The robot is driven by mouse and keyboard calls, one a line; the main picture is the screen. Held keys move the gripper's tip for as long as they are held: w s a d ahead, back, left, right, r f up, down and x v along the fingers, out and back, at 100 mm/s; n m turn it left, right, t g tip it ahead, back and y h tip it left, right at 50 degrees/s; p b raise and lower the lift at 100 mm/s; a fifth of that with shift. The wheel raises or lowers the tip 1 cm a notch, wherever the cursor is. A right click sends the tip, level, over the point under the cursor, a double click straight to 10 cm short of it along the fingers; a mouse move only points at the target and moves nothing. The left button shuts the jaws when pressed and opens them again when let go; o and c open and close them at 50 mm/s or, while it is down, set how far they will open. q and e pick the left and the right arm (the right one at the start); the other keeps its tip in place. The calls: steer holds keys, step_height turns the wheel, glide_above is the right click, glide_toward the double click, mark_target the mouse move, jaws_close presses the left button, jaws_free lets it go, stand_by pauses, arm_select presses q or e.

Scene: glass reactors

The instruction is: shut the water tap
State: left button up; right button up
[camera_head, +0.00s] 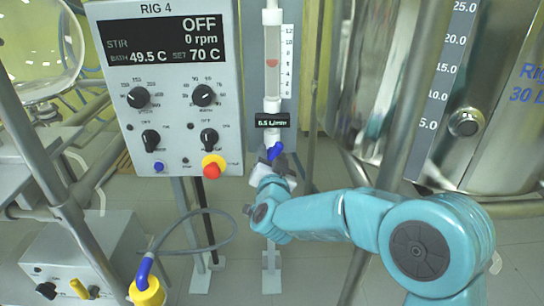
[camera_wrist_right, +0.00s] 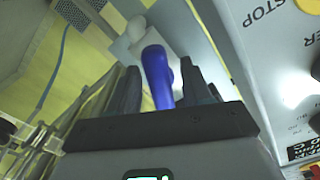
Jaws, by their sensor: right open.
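The water tap's blue handle (camera_head: 275,150) shows below the flow meter (camera_head: 271,60) in the head view, partly hidden by my right gripper (camera_head: 277,167). The small display (camera_head: 272,121) on the meter seems to read 5.5 L/min. In the right wrist view the blue handle (camera_wrist_right: 157,75) stands between the two dark fingers of my right gripper (camera_wrist_right: 160,88). The fingers are open, with a gap visible on the handle's right; contact on its left is hard to tell. My left gripper is not in view.
The RIG 4 control box (camera_head: 167,85), with knobs and a red stop button (camera_head: 213,166), is close left of the tap. A large steel reactor (camera_head: 480,110) stands at the right. A blue-and-yellow fitting (camera_head: 147,285) with a hose is at lower left.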

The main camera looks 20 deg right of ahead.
jaws_close()
steer(key=c, duration=0.9)
jaws_free()
steer(key=shift+m+b, duration=0.5)
steer(key=shift+b, duration=0.05)
steer(key=shift+m+b, duration=0.4)
steer(key=shift+m, duration=0.7)
steer(key=m, duration=0.3)
steer(key=shift+r+m, duration=0.15)
steer(key=shift+m, duration=0.25)
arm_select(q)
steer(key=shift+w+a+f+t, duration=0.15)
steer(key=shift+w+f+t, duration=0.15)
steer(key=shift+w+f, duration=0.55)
arm_select(e)
steer(key=m, duration=0.5)
steer(key=shift+a+r, duration=0.1)
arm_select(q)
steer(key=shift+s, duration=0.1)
arm_select(e)
steer(key=shift+m, duration=0.3)
